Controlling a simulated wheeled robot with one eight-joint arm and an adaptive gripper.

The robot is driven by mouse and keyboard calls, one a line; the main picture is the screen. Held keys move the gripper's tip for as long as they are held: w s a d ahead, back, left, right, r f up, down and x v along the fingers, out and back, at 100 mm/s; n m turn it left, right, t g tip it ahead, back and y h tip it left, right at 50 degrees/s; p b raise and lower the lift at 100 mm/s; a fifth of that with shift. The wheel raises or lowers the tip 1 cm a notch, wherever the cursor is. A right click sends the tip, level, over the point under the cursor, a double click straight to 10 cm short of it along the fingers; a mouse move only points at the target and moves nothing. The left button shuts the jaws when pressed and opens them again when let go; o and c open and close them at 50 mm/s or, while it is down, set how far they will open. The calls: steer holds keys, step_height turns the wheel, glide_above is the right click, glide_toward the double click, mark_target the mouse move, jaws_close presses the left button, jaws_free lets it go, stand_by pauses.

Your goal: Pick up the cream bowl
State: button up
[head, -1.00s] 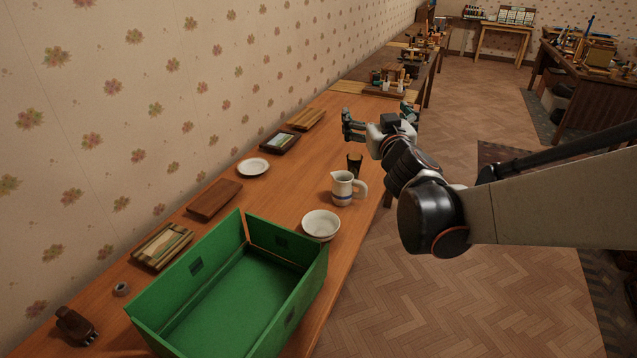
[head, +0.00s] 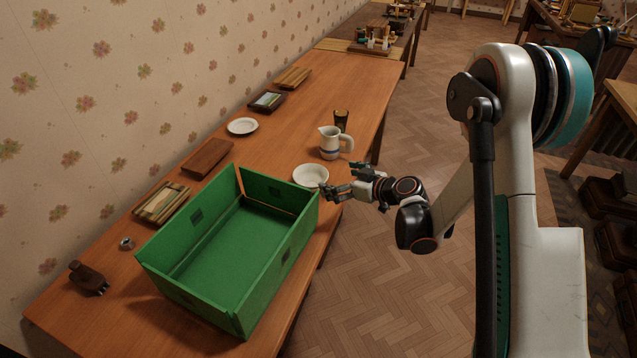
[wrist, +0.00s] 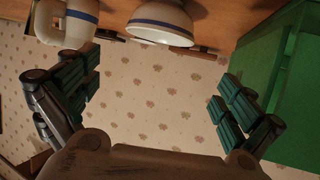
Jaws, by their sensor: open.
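The cream bowl (head: 311,174) stands upright on the wooden table near its right edge, beside the green box. It has a blue band in the wrist view (wrist: 163,22), where it shows at the top centre, beyond the fingertips. My gripper (head: 345,180) is at the table's edge, just right of and in front of the bowl. In the wrist view its two fingers (wrist: 158,92) are spread wide with nothing between them but the distant wall. The gripper looks apart from the bowl.
The green box (head: 228,258) stands close on the bowl's left. A white jug (head: 331,143) with a blue band is just behind the bowl, and a dark cup (head: 341,120) behind that. A white plate (head: 242,126) and wooden trays lie toward the wall.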

steer(key=b, duration=0.2)
glide_toward(302, 173)
steer(key=shift+w+a+r, duration=0.15)
steer(key=shift+w+a, duration=0.05)
steer(key=shift+a, duration=0.1)
steer(key=b+x, duration=0.1)
steer(key=x, duration=0.1)
steer(key=b+x, duration=0.1)
steer(key=x, duration=0.2)
steer(key=shift+d+f, duration=0.2)
steer(key=shift+f, duration=0.2)
steer(key=shift+r, duration=0.1)
steer(key=c, duration=1.2)
